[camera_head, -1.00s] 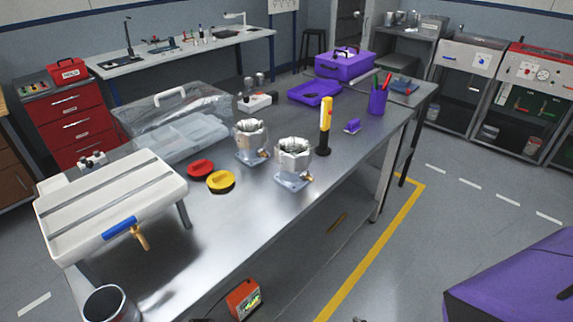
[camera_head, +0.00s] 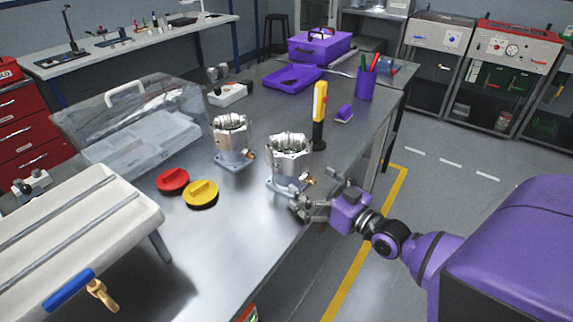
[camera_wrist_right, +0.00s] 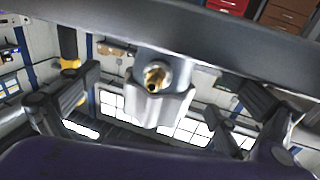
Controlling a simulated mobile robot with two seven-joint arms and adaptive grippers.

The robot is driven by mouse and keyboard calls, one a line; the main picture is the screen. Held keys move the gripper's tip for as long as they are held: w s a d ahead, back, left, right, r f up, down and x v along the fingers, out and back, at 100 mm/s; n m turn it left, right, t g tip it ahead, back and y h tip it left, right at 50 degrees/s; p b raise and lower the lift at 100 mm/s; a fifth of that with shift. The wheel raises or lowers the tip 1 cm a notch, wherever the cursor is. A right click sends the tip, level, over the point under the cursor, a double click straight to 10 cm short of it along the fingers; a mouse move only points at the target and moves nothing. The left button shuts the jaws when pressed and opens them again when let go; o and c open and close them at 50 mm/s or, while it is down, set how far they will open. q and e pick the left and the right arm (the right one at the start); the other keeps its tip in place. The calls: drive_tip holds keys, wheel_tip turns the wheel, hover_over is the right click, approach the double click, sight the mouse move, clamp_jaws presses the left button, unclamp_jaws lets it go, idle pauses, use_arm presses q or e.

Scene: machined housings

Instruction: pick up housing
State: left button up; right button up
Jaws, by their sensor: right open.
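Two silver machined housings stand upright on square bases on the metal table: the nearer one (camera_head: 289,158) at the table's right edge, and the farther one (camera_head: 231,138) to its left. My right gripper (camera_head: 305,205) is open beside the base of the nearer housing. In the right wrist view, which looks upside down, a housing (camera_wrist_right: 158,102) with a brass fitting (camera_wrist_right: 156,77) appears between the spread fingers, with no clear grip on it. In the head view, the fingertips overlap the housing's base corner, so contact is unclear. My left gripper is out of view.
A yellow-and-black upright tool (camera_head: 319,115) stands just behind the nearer housing. Red (camera_head: 172,180) and yellow (camera_head: 201,193) caps lie to the left. A purple tray (camera_head: 292,77) and pen cup (camera_head: 366,84) are farther back. The table's front middle is clear.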

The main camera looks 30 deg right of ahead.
sight(295, 169)
drive_tip(key=shift+w+a+r, duration=0.1)
drive_tip(key=shift+w+r, duration=0.05)
drive_tip(key=shift+w, duration=0.35)
drive_tip(key=w, duration=0.2)
drive_tip(key=w+a, duration=0.1)
drive_tip(key=w, duration=0.1)
drive_tip(key=shift+w+r+p, duration=0.15)
drive_tip(key=shift+w+p, duration=0.1)
drive_tip(key=shift+p, duration=0.15)
drive_tip(key=shift+w, duration=0.3)
drive_tip(key=shift+s, duration=0.1)
drive_tip(key=shift+c, duration=0.4)
drive_tip(key=c, duration=1.9)
drive_tip(key=shift+r, duration=0.1)
drive_tip(key=shift+c, duration=0.7)
drive_tip(key=shift+r, duration=0.1)
